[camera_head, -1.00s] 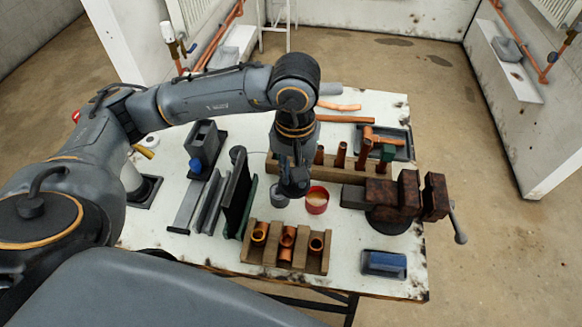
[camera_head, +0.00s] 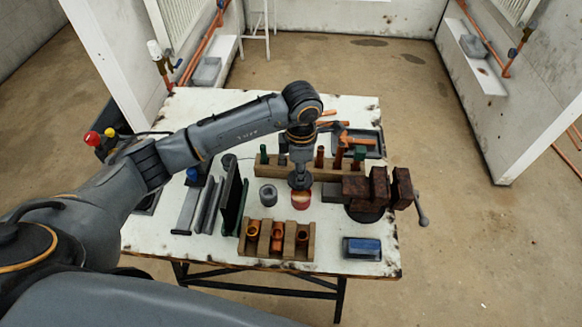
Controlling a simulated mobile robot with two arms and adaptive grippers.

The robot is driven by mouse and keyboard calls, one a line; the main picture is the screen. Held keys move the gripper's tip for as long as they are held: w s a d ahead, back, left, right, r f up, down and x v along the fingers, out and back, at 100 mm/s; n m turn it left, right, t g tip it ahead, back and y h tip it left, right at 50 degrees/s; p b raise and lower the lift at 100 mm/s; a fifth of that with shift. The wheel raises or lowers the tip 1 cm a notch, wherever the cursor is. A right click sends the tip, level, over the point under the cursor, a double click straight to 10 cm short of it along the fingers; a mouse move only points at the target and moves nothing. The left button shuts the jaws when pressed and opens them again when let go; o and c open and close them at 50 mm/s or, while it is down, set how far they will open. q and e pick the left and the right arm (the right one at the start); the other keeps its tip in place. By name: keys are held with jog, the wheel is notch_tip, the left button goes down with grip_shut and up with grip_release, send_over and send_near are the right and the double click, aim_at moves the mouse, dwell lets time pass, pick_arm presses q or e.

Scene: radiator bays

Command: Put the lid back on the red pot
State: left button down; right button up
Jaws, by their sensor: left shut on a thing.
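The red pot (camera_head: 301,203) stands on the white workbench, in front of the wooden block with upright copper pipes. My left gripper (camera_head: 301,180) comes down from above, directly over the pot. It is shut on a dark, flat, round thing, which looks like the lid (camera_head: 300,185). The lid is just above the pot's rim and hides its back part. Some pale content shows below it. I cannot tell whether the lid touches the rim. My right gripper is not in view.
A grey cup (camera_head: 268,194) stands close left of the pot. A rusty vise (camera_head: 374,190) is to the right. A wooden rack (camera_head: 276,240) with copper fittings is in front, and a blue-topped box (camera_head: 362,248) is at front right. Dark upright plates (camera_head: 232,200) stand further left.

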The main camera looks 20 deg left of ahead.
pick_arm(q)
jog(key=n, duration=0.1)
jog(key=w+n+p, duration=0.1)
jog(key=n, duration=0.1)
jog(key=shift+d+f, duration=0.1)
jog(key=shift+f, duration=0.25)
jog(key=shift+f+n, duration=0.2)
jog(key=shift+n, duration=0.4)
jog(key=shift+f+n, duration=0.3)
jog(key=shift+w+f+b, duration=0.1)
jog(key=shift+f+b, duration=2.05)
jog(key=shift+f, duration=0.95)
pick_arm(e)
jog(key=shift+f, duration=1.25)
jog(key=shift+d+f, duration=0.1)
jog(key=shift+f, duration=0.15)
pick_arm(q)
jog(key=shift+f+b, duration=0.15)
jog(key=shift+b, duration=0.6)
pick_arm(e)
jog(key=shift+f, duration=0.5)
pick_arm(q)
jog(key=c, duration=1.1)
grip_release()
